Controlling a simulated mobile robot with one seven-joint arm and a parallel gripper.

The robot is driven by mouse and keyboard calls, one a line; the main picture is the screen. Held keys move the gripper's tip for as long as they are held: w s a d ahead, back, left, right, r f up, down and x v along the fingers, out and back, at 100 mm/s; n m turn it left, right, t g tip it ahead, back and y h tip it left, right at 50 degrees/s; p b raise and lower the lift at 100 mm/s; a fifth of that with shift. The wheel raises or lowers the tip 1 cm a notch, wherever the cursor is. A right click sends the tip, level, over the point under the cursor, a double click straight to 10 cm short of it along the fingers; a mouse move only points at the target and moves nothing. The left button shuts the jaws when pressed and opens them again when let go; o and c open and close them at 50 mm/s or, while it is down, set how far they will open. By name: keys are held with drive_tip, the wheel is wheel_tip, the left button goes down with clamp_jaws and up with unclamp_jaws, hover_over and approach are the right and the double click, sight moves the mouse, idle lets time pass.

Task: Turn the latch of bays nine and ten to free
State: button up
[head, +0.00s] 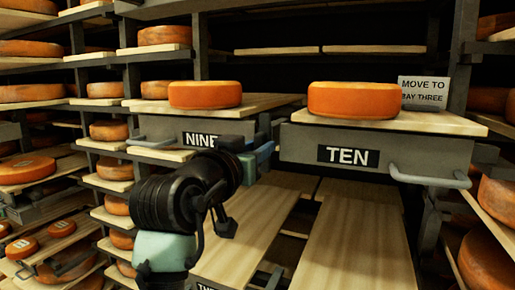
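Bay nine (165,128) and bay ten (300,142) are grey-fronted drawers side by side, labelled NINE and TEN. Each carries an orange cheese wheel on a wooden board. A small grey piece that looks like the latch (278,123) shows in the gap between them; its setting is too small to tell. My gripper (264,152) is at the end of my dark arm, just below this piece, in front of the gap. Its fingers do not show clearly, and I cannot tell whether it touches the latch or is open. My arm hides part of bay nine's front.
Bar handles stick out from bay ten (435,178) and bay nine (150,143). A card reading MOVE TO BAY THREE (423,93) stands behind bay ten's wheel (351,99). Wooden boards (352,245) lie below. Shelves with several wheels (30,168) line the left; more wheels are at right.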

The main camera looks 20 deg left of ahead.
drive_tip(key=shift+o, duration=1.2)
drive_tip(key=shift+s, duration=0.1)
drive_tip(key=s+b, duration=0.5)
drive_tip(key=s, duration=0.7)
drive_tip(key=shift+s+a+b, duration=0.2)
drive_tip(key=shift+s+b, duration=0.15)
drive_tip(key=shift+s, duration=0.05)
drive_tip(key=d+r+t, duration=0.4)
drive_tip(key=d+t, duration=0.1)
drive_tip(key=d, duration=0.7)
drive_tip(key=s+d+r+t, duration=0.4)
drive_tip(key=s+d, duration=0.3)
drive_tip(key=s, duration=0.2)
drive_tip(key=shift+d+y, duration=0.15)
drive_tip(key=shift+y, duration=0.15)
